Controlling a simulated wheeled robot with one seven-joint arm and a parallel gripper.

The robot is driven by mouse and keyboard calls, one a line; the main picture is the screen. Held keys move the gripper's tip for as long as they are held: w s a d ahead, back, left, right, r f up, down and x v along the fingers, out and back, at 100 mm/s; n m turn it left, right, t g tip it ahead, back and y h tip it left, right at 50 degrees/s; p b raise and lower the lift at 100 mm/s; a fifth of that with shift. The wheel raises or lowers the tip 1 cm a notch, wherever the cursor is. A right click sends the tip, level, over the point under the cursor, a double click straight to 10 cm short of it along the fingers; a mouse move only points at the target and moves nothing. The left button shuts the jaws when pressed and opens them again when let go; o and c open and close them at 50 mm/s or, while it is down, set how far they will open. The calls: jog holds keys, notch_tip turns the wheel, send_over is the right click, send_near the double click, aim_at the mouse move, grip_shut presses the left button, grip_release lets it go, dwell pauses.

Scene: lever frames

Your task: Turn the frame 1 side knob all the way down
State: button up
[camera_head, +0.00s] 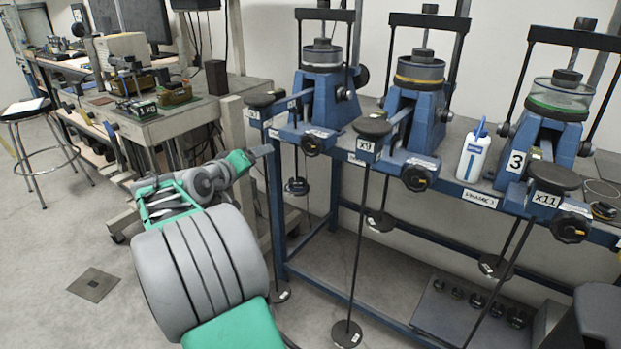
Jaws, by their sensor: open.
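Three blue lever frames stand on the bench. The leftmost frame (323,98) is likely frame 1, but I cannot read a number on it. A black knob (310,145) sits low on its front, and a smaller dark knob (341,93) is on its right side. I cannot tell which is the side knob, or how far either is turned. My gripper (264,151) is at the end of my green and grey arm, left of the leftmost frame and below its lever end. It is open, small in view, and appears apart from both knobs.
The middle frame (413,95) and right frame (546,125), marked 3, have similar knobs. A white bottle (473,155) stands between them. Thin rods with round hangers (347,333) hang before the bench. A cluttered table (165,122) and stool (27,108) are left; floor there is open.

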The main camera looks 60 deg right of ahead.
aim_at(308, 148)
jog(key=s+d+g+h, duration=0.1)
jog(key=s+d, duration=0.1)
jog(key=d, duration=0.3)
jog(key=s+d+g+h, duration=0.1)
jog(key=s+d, duration=0.2)
jog(key=d, duration=0.2)
jog(key=s+d+m+g, duration=0.1)
jog(key=s+d+g, duration=0.1)
jog(key=d, duration=0.3)
jog(key=shift+s+d+f+h, duration=0.2)
jog(key=shift+s, duration=0.2)
jog(key=shift+s+d+f+h, duration=0.2)
jog(key=shift+s, duration=0.15)
jog(key=shift+d+f, duration=0.1)
jog(key=shift+d, duration=0.25)
jog(key=shift+c, duration=0.3)
jog(key=shift+a, duration=0.15)
jog(key=shift+c, duration=1.4)
jog(key=shift+f, duration=0.15)
grip_shut()
